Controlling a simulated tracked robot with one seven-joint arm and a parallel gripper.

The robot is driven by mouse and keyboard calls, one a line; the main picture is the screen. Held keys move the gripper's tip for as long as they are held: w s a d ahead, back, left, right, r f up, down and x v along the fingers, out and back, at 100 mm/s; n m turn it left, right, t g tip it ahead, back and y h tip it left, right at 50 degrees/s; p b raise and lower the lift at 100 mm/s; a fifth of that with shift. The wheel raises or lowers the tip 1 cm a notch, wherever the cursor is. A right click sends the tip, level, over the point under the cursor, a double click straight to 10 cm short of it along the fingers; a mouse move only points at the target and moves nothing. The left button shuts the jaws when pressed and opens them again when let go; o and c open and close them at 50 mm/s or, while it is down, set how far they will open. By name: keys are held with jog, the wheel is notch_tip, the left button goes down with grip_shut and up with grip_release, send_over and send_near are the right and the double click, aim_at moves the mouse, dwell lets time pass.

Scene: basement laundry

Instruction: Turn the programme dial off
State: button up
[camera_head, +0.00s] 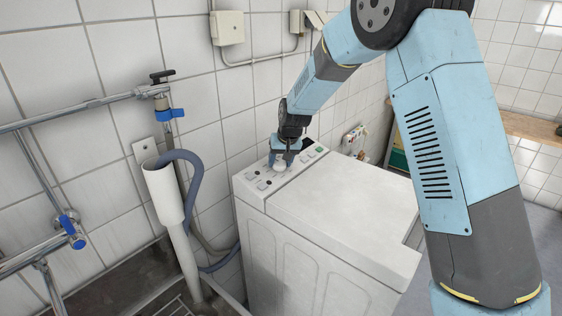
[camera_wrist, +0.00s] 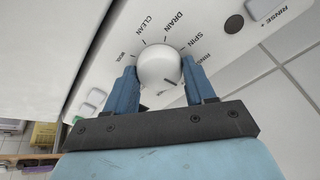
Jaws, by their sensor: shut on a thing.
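The programme dial (camera_wrist: 158,68) is a round white knob with a dark mark near its lower edge. It sits on the white control panel (camera_wrist: 98,72), with the words CLEAN, DRAIN, SPIN and RINSE around it in the wrist view. My gripper (camera_wrist: 163,78) has one blue finger on each side of the dial and is shut on it. In the head view my gripper (camera_head: 284,158) reaches down onto the panel at the back of the white washing machine (camera_head: 345,205) and hides most of the dial. I cannot make out an off mark.
A dark round button (camera_wrist: 234,23) and pale rectangular buttons (camera_wrist: 96,97) flank the dial. A tiled wall (camera_head: 205,95) stands close behind the machine. A white standpipe (camera_head: 165,192) with a grey hose (camera_head: 194,178) and metal pipes are at the left.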

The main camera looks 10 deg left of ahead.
jog(key=shift+m, duration=0.6)
jog(key=o, duration=1)
jog(key=shift+r, duration=0.1)
jog(key=v, duration=1.3)
jog(key=shift+s+r, duration=0.1)
jog(key=shift+r, duration=0.2)
